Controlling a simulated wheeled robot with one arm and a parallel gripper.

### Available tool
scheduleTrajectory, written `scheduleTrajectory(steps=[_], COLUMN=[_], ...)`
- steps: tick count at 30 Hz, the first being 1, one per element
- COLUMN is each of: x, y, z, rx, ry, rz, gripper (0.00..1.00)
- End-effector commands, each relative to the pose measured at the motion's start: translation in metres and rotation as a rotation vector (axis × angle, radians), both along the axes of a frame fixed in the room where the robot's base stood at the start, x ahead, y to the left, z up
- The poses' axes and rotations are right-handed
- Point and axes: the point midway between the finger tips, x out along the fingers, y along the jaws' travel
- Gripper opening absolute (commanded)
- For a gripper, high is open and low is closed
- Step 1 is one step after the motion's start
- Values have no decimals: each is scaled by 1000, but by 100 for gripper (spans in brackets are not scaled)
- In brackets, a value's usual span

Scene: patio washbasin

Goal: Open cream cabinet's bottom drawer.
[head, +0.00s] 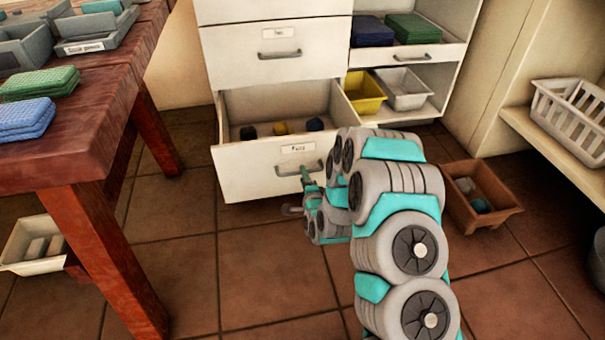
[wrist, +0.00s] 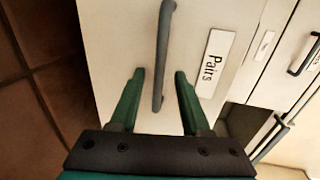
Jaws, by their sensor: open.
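The cream cabinet (head: 275,60) stands at the back centre in the head view. The drawer front carries a label and a grey bar handle (head: 290,169). In the wrist view the handle (wrist: 163,50) runs upright in the picture, and its near end lies between the two green fingers. My gripper (wrist: 160,88) is open around the handle, with a gap on both sides. In the head view my gripper (head: 305,190) is at the drawer front, partly hidden by my arm.
A red-brown wooden table (head: 90,120) with cloths and grey bins stands at the left. A brown crate (head: 487,222) sits on the floor right of the drawer. A shelf with a white basket (head: 570,115) is at the right. Tiled floor before the drawer is clear.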

Motion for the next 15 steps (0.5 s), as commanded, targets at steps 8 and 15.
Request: scheduleTrajectory(steps=[8,15], x=[-36,-43], y=[-10,-12], z=[7,8], rx=[0,0], ry=[5,4], rz=[0,0], gripper=[47,47])
